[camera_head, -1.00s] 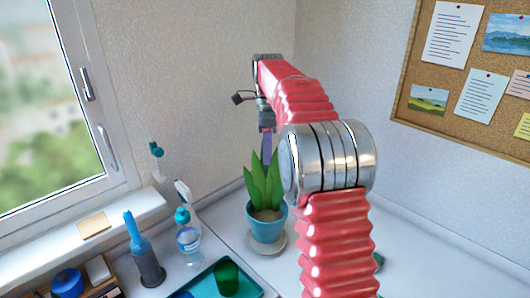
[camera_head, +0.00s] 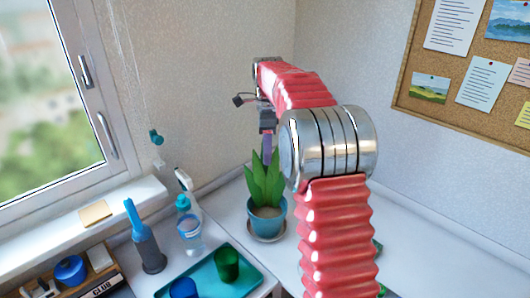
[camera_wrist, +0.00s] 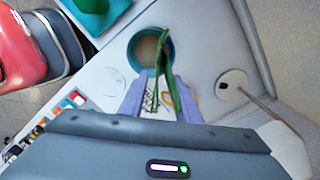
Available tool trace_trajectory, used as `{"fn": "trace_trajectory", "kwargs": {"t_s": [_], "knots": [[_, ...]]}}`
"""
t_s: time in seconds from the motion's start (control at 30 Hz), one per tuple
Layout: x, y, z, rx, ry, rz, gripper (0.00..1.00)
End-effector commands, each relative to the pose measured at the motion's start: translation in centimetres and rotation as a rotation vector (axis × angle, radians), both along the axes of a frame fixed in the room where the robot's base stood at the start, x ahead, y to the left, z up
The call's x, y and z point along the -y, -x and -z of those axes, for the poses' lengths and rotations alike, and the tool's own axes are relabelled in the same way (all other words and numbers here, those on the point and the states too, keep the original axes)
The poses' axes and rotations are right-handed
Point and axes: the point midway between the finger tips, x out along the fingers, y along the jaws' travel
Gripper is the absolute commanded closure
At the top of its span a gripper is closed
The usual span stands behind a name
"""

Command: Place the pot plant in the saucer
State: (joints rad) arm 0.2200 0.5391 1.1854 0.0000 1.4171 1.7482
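The pot plant (camera_head: 266,218) is a teal pot with soil and long pointed green leaves. It stands about upright. My gripper (camera_head: 267,150) is above the pot with its purple fingers at the leaves; part of it is hidden behind my arm. In the wrist view my gripper (camera_wrist: 160,80) has its fingers on both sides of the green leaves, and the pot (camera_wrist: 132,50) shows beyond. A pale saucer (camera_head: 268,240) shows directly under the pot in the head view. The pot's base is over it; whether it rests fully on it I cannot tell.
A teal tray (camera_head: 250,266) with cups stands left and nearer. In the wrist view a pale disc (camera_wrist: 100,88) and a round base with a rod (camera_wrist: 231,85) flank the pot.

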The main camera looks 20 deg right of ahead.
Motion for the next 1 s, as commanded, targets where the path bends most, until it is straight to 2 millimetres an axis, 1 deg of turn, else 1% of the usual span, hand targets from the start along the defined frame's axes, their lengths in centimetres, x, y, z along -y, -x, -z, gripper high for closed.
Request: {"fn": "trace_trajectory", "kwargs": {"t_s": [0.03, 0.13, 0.4, 0.53, 0.67, 1.0], "knots": [[0.0, 0.0, 0.0, 0.0, 0.0, 0.0, 0.67], [0.0, 0.0, 0.0, 0.0, 0.0, 0.0, 0.6], [0.0, 0.0, -0.1, 0.0, 0.0, 0.0, 0.6], [0.0, -0.1, -0.7, 0.002, 0.001, 0.0, 0.6], [0.0, -0.1, -2.1, 0.003, 0.001, 0.0, 0.6], [0.0, -0.1, -7.5, 0.003, 0.001, -0.001, 0.6]]}}
